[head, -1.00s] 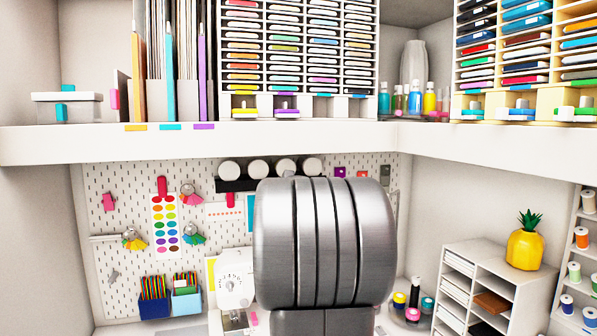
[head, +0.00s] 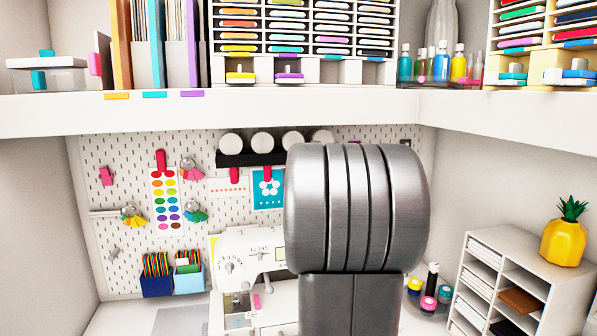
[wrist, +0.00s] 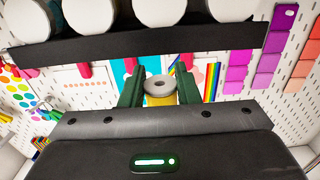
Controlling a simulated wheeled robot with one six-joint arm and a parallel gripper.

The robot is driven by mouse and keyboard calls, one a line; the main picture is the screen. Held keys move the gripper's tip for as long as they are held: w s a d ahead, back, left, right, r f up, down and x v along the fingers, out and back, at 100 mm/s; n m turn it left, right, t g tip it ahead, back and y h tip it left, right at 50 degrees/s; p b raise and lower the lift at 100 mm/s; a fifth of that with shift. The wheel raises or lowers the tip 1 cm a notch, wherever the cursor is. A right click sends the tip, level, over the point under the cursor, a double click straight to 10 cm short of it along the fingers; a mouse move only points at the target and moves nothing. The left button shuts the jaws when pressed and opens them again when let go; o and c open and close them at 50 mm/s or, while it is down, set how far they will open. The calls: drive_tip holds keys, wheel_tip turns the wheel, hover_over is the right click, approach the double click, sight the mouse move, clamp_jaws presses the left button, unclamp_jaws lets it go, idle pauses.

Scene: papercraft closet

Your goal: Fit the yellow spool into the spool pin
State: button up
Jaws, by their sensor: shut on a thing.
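My gripper (wrist: 159,88) shows in the wrist view with its two green fingers shut on the yellow spool (wrist: 159,98). The spool's pale round top with a dark centre hole faces the camera, and its yellow body shows just below. In the head view my grey arm hides the gripper and the spool. The white sewing machine (head: 245,262) stands at the back of the desk, left of my arm and partly hidden by it. I cannot make out the spool pin in either view.
A black rack with white rolls (head: 262,143) hangs on the pegboard (head: 120,230); it also spans the top of the wrist view. A white shelf (head: 200,112) crosses above the desk. A cubby unit (head: 495,275) with a pineapple (head: 563,240) stands at right.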

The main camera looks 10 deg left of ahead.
drive_tip(key=shift+f+b, duration=2.2)
drive_tip(key=shift+f, duration=0.35)
drive_tip(key=shift+f+b, duration=3.75)
drive_tip(key=shift+f, duration=0.1)
drive_tip(key=o, duration=1)
drive_tip(key=shift+s, duration=0.1)
drive_tip(key=b+v, duration=0.1)
drive_tip(key=v, duration=1.2)
drive_tip(key=shift+s+d, duration=0.15)
drive_tip(key=shift+s, duration=0.15)
drive_tip(key=shift+w, duration=0.1)
